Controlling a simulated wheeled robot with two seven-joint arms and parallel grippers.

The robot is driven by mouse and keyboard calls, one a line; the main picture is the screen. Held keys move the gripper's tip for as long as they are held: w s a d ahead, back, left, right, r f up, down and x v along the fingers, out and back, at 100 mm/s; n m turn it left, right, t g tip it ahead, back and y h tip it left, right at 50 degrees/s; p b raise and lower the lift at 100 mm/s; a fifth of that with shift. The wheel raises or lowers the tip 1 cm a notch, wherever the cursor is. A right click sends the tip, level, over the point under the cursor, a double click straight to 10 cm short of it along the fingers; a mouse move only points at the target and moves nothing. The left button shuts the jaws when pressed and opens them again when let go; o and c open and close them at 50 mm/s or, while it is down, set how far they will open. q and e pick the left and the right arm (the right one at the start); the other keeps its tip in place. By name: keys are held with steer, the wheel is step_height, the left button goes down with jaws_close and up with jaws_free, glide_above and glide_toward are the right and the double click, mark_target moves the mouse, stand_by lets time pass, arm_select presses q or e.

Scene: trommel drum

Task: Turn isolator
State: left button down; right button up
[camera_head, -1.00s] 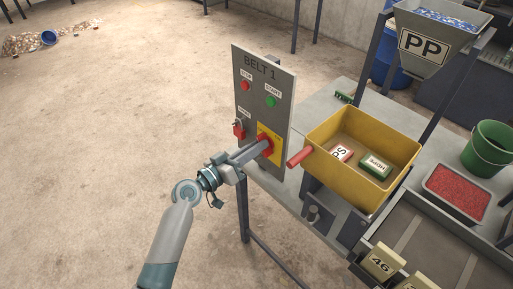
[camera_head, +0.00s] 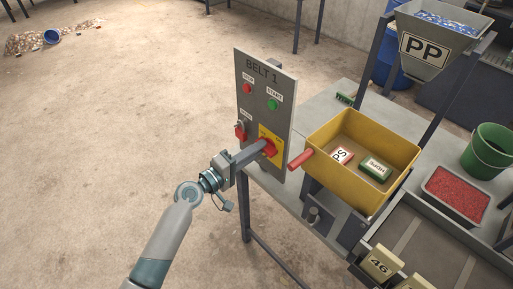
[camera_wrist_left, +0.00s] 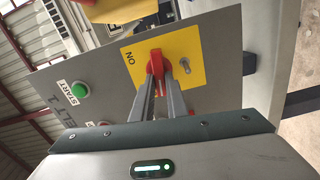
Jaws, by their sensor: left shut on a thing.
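The isolator is a red rotary handle (camera_wrist_left: 156,65) on a yellow plate (camera_wrist_left: 193,60), which is marked ON in the left wrist view. It sits low on the grey BELT 1 panel (camera_head: 262,105), and the red handle also shows in the head view (camera_head: 269,147). My left gripper (camera_wrist_left: 159,82) is shut on the red handle, one finger on each side of it. In the head view the left gripper (camera_head: 260,149) reaches the panel from the lower left and hides part of the handle. My right gripper is not in view.
The panel also carries a red stop button (camera_head: 248,88), a green start button (camera_head: 272,104) and a red padlock (camera_head: 240,133). A yellow bin (camera_head: 385,187) with a red handle grip (camera_head: 301,159) stands close on the right.

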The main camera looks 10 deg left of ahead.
arm_select(q)
steer(key=shift+n, duration=0.8)
steer(key=c, duration=1.7)
jaws_free()
steer(key=shift+c, duration=0.2)
steer(key=shift+a+f, duration=0.1)
steer(key=b+v, duration=0.6)
steer(key=v, duration=1.1)
